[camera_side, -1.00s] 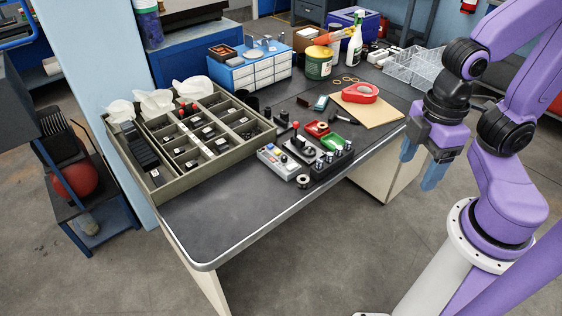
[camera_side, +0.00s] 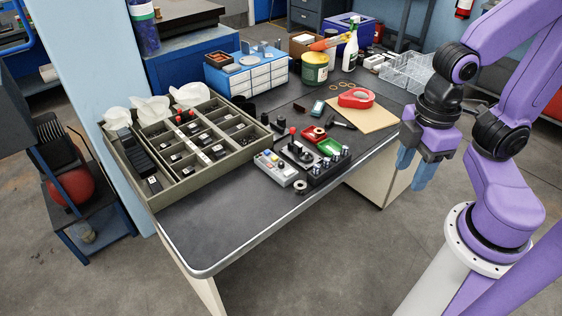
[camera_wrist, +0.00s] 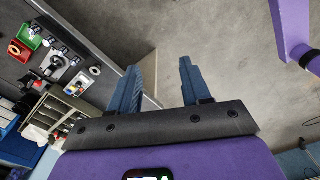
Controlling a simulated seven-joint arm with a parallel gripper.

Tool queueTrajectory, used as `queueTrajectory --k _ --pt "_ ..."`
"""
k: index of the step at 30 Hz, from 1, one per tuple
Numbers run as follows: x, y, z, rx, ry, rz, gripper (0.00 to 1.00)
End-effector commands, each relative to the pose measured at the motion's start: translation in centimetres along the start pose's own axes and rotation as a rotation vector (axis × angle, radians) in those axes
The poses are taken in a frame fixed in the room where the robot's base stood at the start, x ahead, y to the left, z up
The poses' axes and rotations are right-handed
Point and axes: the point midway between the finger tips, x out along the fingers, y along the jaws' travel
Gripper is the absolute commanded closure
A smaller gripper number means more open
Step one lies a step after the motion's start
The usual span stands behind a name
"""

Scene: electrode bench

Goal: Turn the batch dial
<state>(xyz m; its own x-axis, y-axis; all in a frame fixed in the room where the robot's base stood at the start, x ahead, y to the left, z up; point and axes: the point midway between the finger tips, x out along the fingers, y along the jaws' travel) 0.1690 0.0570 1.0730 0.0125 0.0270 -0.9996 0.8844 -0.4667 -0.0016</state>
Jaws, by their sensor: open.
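A grey control box (camera_side: 275,167) with small coloured buttons lies near the front edge of the bench. Beside it, a black block (camera_side: 326,168) carries several upright knobs with light tops. I cannot tell which of these is the batch dial. The control box also shows at the left of the wrist view (camera_wrist: 80,83). My gripper (camera_side: 414,168) hangs off the right side of the bench, over the floor, well apart from both. In the wrist view its two blue fingers (camera_wrist: 158,65) are spread with nothing between them.
A large compartment tray (camera_side: 195,190) fills the bench's left. Red and green dishes (camera_side: 329,147) sit behind the knob block. A red tape dispenser (camera_side: 356,98) rests on a tan board (camera_side: 375,118). The bench's front left (camera_side: 220,225) is clear.

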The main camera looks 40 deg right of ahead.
Motion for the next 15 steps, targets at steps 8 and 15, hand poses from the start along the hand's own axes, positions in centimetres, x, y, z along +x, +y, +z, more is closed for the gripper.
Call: queueTrajectory --k 8,15 --pt "-0.4 5.6 -7.7 0.172 -0.011 0.005 0.52" --pt "1.1 14.7 -14.0 0.358 -0.019 0.009 0.52"
